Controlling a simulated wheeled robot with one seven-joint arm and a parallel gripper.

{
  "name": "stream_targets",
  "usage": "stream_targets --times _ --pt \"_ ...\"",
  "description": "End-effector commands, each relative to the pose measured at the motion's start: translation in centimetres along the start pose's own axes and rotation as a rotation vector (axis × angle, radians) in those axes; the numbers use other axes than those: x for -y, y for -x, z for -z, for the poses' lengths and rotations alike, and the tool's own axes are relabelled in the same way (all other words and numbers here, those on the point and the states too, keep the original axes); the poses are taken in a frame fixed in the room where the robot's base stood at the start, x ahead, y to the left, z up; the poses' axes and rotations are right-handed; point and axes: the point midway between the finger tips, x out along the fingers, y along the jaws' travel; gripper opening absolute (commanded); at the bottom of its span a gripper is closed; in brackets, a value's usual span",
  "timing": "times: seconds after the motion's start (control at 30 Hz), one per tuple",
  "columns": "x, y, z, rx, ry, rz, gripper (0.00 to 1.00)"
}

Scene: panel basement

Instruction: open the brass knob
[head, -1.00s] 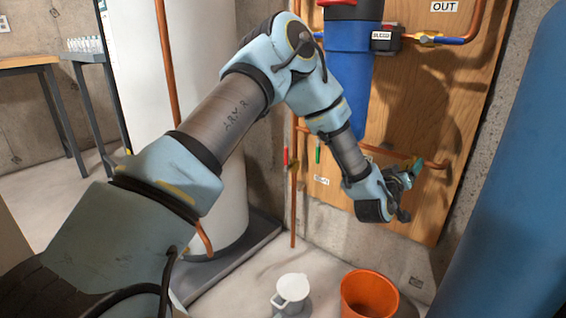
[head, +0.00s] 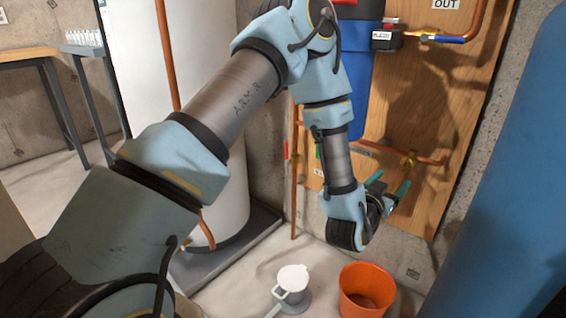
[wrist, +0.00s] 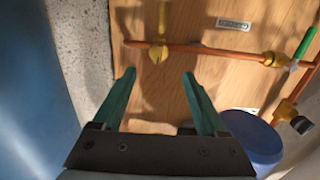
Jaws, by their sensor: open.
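The brass knob (wrist: 158,53) sits on a copper pipe that runs across the wooden panel. In the head view the brass fitting (head: 408,160) shows on the pipe at the panel's lower part, just above and right of my gripper. My gripper (head: 389,188) is open, its two teal fingers spread and empty. In the wrist view the knob appears just past the fingertips and between them in the picture, with my gripper (wrist: 159,75) apart from it. The exact gap in depth is hard to tell.
A second brass valve with a green lever (wrist: 302,46) is on the same pipe. A blue filter housing (head: 353,75) hangs on the panel (head: 440,95). A large blue tank (head: 515,190) stands at right. An orange bucket (head: 350,283) and a white jug (head: 293,277) are on the floor.

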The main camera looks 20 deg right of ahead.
Motion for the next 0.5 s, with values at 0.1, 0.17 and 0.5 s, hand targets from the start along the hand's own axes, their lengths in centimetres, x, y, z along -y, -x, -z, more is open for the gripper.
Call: stream_targets --times 0.1,0.17,0.5 --pt "3.0 -0.4 0.5 0.053 -0.010 0.022 0.75" --pt "4.0 -0.4 0.5 0.083 -0.013 0.028 0.75" --pt "10.4 0.8 0.5 0.251 -0.016 0.082 0.75"
